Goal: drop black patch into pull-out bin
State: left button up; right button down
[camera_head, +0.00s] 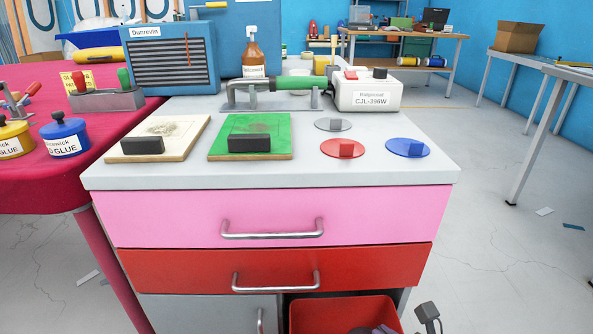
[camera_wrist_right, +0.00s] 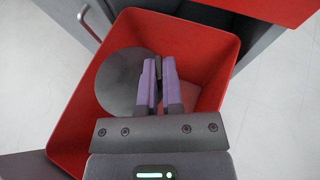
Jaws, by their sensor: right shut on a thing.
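The red pull-out bin (camera_head: 335,312) stands open at the bottom of the cabinet, cut off by the lower edge of the head view. It fills much of the right wrist view (camera_wrist_right: 73,122). My right gripper (camera_wrist_right: 159,62) points down into the bin's opening, its purple fingers shut on the tab of a round black patch (camera_wrist_right: 118,85). The patch lies within the bin's outline in that view; its height above the floor of the bin is unclear. In the head view, only a bit of the purple fingers shows at the bottom edge. My left gripper is not in view.
Grey (camera_head: 331,125), red (camera_head: 331,146) and blue (camera_head: 407,150) patches lie on the countertop (camera_head: 310,175). Two sanding blocks rest on boards at the left. A pink drawer (camera_head: 170,217) and a red drawer (camera_head: 180,269), both shut, sit above the bin.

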jog(key=shift+f, duration=0.4)
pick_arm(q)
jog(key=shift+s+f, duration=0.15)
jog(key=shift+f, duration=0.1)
pick_arm(e)
jog(key=shift+r, duration=0.2)
jog(key=c, duration=0.8)
grip_release()
jog(key=shift+o, duration=0.5)
pick_arm(q)
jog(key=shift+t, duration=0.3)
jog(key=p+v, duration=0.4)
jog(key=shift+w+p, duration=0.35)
jog(key=shift+p, duration=0.05)
pick_arm(e)
jog(key=v, duration=1)
jog(key=shift+f, duration=0.1)
